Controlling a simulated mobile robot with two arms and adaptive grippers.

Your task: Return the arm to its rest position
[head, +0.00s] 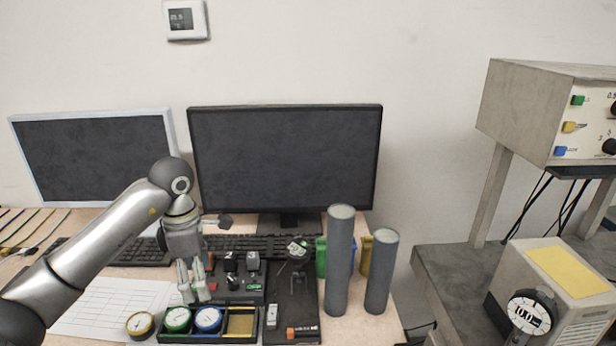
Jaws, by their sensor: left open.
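My left arm (105,245) comes in from the left and reaches over the desk. Its gripper (194,292) points down, with two pale fingers apart and nothing between them. The fingertips show just behind the tray with round gauges, in front of a black device panel. I cannot tell how high above the desk they are. My right gripper does not show.
A tray (237,340) holds gauges; another gauge (140,324) lies left of it on paper (95,305). Two grey cylinders (340,262) (380,272) stand at right. A monitor (285,155) and keyboard (265,244) are behind. A grey bench (440,275) stands farther right.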

